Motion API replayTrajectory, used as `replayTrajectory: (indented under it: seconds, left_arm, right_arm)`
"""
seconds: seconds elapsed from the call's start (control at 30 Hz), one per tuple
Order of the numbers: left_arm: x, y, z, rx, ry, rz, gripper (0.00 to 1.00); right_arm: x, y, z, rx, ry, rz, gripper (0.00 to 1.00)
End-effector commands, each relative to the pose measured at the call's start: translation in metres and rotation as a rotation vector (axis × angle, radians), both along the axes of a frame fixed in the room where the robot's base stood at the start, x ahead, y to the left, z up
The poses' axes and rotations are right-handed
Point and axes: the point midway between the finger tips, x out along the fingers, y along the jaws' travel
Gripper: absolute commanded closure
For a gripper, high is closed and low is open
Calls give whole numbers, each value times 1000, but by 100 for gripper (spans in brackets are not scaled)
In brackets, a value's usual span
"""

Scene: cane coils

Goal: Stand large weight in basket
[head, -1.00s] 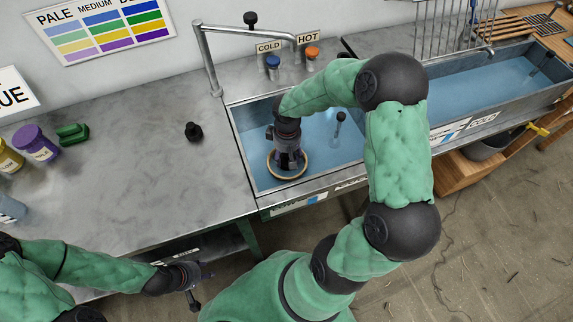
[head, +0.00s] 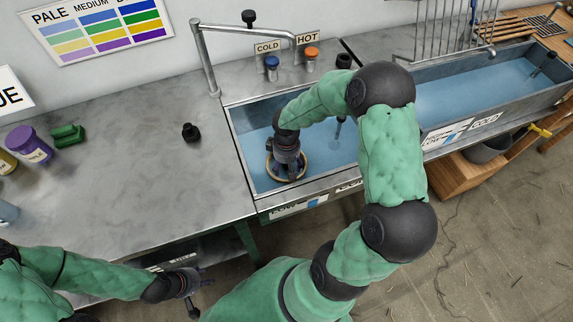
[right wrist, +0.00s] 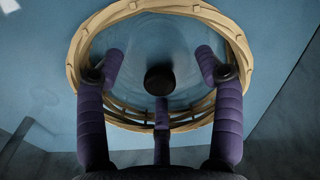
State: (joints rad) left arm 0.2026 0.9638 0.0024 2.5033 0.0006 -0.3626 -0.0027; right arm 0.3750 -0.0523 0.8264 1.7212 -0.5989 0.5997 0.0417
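My right gripper (head: 287,158) points down into the left sink basin (head: 243,150), over a pale round cane ring (head: 288,179). In the right wrist view its purple fingers (right wrist: 160,80) are spread inside the woven ring (right wrist: 242,50). A dark round knob (right wrist: 158,79) sits between them, with clear space around it. Whether it belongs to the large weight, I cannot tell. My left gripper (head: 200,285) is empty in front of the counter, its fingers apart. A black knobbed weight (head: 191,132) stands on the counter; another dark round object (head: 344,61) is at the sink's back edge.
A tap (head: 205,60) arches over the left basin, with blue (head: 271,64) and orange (head: 310,55) knobs behind. A dark upright handle (head: 340,122) stands in the water.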

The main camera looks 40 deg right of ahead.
Motion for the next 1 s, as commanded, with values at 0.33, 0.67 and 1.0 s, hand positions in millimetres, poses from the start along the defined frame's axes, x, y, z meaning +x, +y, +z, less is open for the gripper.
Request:
replayTrajectory:
  seconds: [0.33,0.67,1.0]
  left_arm:
    - [0,0,4,0,0,0,60]
    - [0,0,32,0,0,0,60]
    - [0,0,51,0,0,0,60]
  right_arm:
    - [0,0,4,0,0,0,31]
    - [1,0,64,-1,-3,-1,31]
    - [0,0,115,-1,0,0,31]
